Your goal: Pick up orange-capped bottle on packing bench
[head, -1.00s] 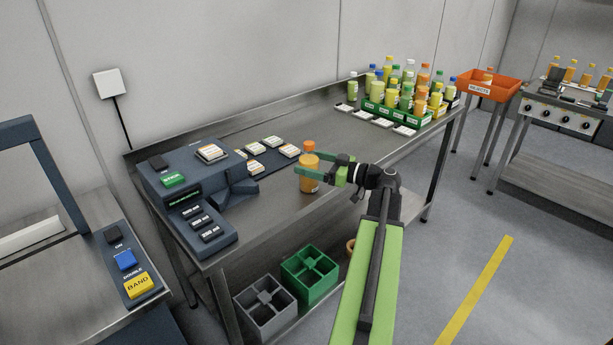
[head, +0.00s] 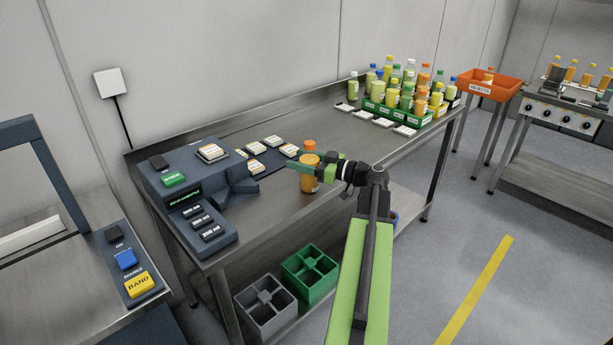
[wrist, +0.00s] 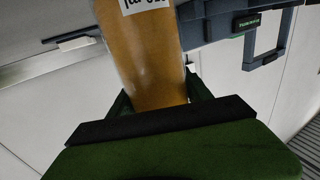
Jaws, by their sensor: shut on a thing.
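The orange-capped bottle (head: 310,182) stands upright near the front edge of the packing bench (head: 275,215); it has an orange body and cap. My gripper (head: 311,166) reaches in from the right and is shut around its body below the cap. In the wrist view the bottle (wrist: 150,60) fills the upper middle, with part of a white label at the top edge. The green fingers of my gripper (wrist: 160,98) are on both sides of it. Whether its base touches the bench cannot be told.
A dark blue machine (head: 195,190) with buttons stands left of the bottle. White-topped packs (head: 256,149) lie behind it. A green crate (head: 385,112) of several bottles is at the bench's far right. Grey (head: 265,308) and green (head: 310,272) divided crates are below the bench.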

